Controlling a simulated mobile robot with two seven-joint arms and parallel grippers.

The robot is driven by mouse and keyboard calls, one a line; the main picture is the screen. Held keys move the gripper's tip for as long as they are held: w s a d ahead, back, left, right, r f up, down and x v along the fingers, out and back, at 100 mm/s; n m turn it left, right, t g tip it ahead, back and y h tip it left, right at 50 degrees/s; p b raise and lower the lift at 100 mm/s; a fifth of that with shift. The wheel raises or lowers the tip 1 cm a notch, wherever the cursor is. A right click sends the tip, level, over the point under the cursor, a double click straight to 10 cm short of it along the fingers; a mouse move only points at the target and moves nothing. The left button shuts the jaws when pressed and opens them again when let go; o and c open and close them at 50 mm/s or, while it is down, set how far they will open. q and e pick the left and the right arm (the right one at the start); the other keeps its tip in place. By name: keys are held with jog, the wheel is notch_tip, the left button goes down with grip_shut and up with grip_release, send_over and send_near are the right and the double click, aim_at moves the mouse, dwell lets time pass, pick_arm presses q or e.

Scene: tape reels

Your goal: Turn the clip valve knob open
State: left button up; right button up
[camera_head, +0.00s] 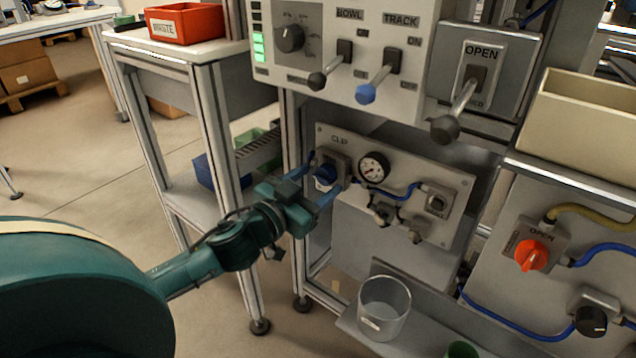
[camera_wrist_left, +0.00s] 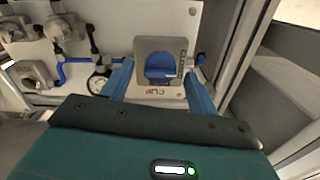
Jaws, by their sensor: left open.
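The clip valve knob (camera_head: 325,177) is blue and sits on a grey block at the upper left of the panel marked CLIP (camera_head: 400,185). In the left wrist view the knob (camera_wrist_left: 160,66) shows between my two blue fingers, on its grey plate. My left gripper (camera_head: 312,184) is open, with one finger to each side of the knob. I cannot tell whether the fingers touch it. My right gripper is not in view.
A pressure gauge (camera_head: 373,167) is right of the knob, with blue hoses and small fittings. Above hangs a control box with BOWL and TRACK levers (camera_head: 380,76). A clear cup (camera_head: 384,305) stands below. An orange OPEN knob (camera_head: 531,255) is at right.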

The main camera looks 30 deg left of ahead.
pick_arm(q)
jog(key=shift+w, duration=0.6)
jog(key=c, duration=1)
